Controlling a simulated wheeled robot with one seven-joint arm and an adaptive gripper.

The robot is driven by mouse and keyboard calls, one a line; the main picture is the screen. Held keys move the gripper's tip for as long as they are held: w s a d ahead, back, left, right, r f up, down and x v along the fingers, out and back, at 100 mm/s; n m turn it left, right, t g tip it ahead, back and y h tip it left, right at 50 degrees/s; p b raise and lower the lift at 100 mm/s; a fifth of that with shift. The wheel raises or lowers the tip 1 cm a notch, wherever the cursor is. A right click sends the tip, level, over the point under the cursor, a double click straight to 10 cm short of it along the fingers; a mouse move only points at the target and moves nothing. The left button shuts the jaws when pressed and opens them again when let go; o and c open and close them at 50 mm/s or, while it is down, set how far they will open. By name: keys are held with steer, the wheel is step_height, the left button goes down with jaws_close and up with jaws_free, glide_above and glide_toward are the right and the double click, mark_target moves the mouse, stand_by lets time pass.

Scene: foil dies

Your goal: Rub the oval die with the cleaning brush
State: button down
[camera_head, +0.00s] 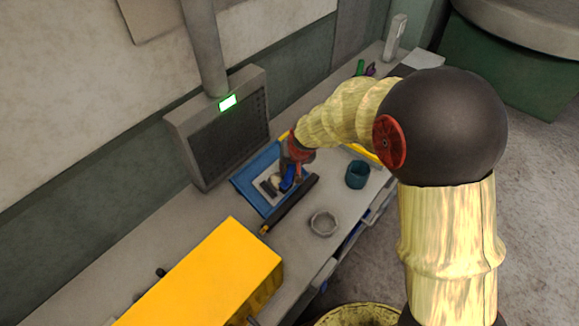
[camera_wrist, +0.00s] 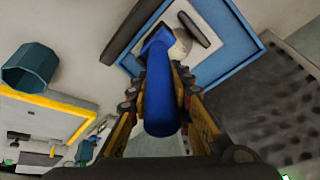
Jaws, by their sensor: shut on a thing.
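My gripper (camera_head: 297,162) is shut on the blue handle of the cleaning brush (camera_wrist: 160,95) and holds it over the blue tray (camera_head: 243,180). The brush's blue end (camera_head: 288,180) points down into the tray. In the wrist view the blue-rimmed tray (camera_wrist: 238,60) has a pale inner area with a light rounded piece (camera_wrist: 181,46) beside the brush and a dark elongated piece (camera_wrist: 199,29) next to it. I cannot tell for sure which is the oval die. The brush head partly hides the light piece, and whether it touches is unclear.
A black bar (camera_head: 291,206) lies along the tray's front edge. A teal cup (camera_head: 357,175) and a grey ring-shaped dish (camera_head: 324,223) stand to the right. A large yellow box (camera_head: 210,280) is at front left. A grilled panel with a green display (camera_head: 222,135) stands behind the tray.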

steer(key=shift+a+b+x, duration=0.2)
steer(key=shift+b+x, duration=0.2)
steer(key=shift+x, duration=0.45)
steer(key=shift+r, duration=0.2)
steer(key=shift+w+a+r+p, duration=1.65)
steer(key=shift+w+a+r, duration=0.05)
steer(key=shift+w+a, duration=0.65)
steer(key=shift+s+d+f+b, duration=0.95)
steer(key=shift+s+d+b, duration=0.05)
steer(key=shift+s+d, duration=0.25)
steer(key=shift+s+d+f+b, duration=0.95)
steer(key=shift+s+d, duration=0.2)
steer(key=shift+s, duration=0.05)
steer(key=shift+r, duration=0.15)
